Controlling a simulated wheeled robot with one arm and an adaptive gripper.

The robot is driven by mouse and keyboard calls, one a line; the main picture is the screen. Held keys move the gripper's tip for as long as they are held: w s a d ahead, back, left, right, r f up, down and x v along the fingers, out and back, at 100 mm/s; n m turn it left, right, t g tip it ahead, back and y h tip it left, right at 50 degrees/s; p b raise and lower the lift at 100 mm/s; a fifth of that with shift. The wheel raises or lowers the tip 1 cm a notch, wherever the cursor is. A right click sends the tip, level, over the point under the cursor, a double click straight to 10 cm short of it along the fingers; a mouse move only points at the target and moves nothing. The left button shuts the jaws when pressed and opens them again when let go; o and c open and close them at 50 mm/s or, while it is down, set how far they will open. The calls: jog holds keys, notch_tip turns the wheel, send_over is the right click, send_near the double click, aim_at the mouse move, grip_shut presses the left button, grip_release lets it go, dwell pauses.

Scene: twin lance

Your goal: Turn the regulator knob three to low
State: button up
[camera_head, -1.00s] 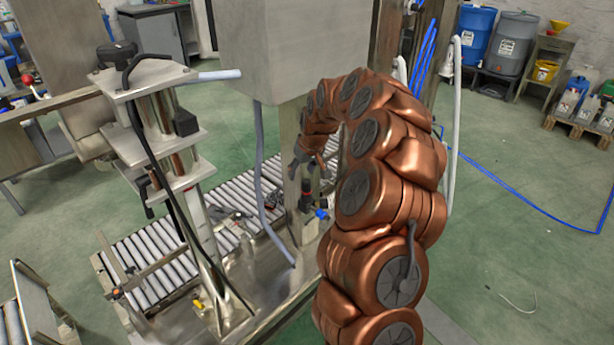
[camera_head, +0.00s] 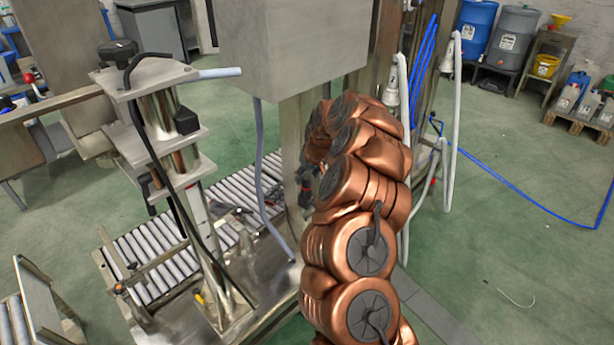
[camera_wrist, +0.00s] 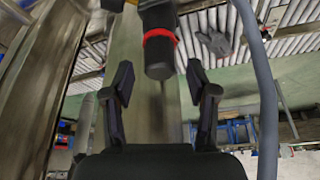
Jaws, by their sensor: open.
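The regulator knob (camera_wrist: 159,56) is a dark cylinder with a red ring, at the top centre of the wrist view. My gripper (camera_wrist: 159,80) is open, with one dark finger to the left of the knob's end and one to the right. Clear gaps show on both sides, and the fingers do not appear to touch it. How far the fingertips reach along the knob is hard to tell. The knob's setting cannot be read. In the head view my copper arm hides most of the gripper and the regulator.
A steel post (camera_head: 301,125) stands behind the gripper, under a large steel box (camera_head: 290,45). A grey hose (camera_wrist: 258,85) runs close on the right in the wrist view. A roller conveyor (camera_head: 155,262) and a steel column stand (camera_head: 165,130) are at left.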

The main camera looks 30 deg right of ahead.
jog(key=shift+w+f, duration=0.15)
jog(key=shift+f, duration=0.15)
jog(key=shift+c, duration=0.4)
grip_shut()
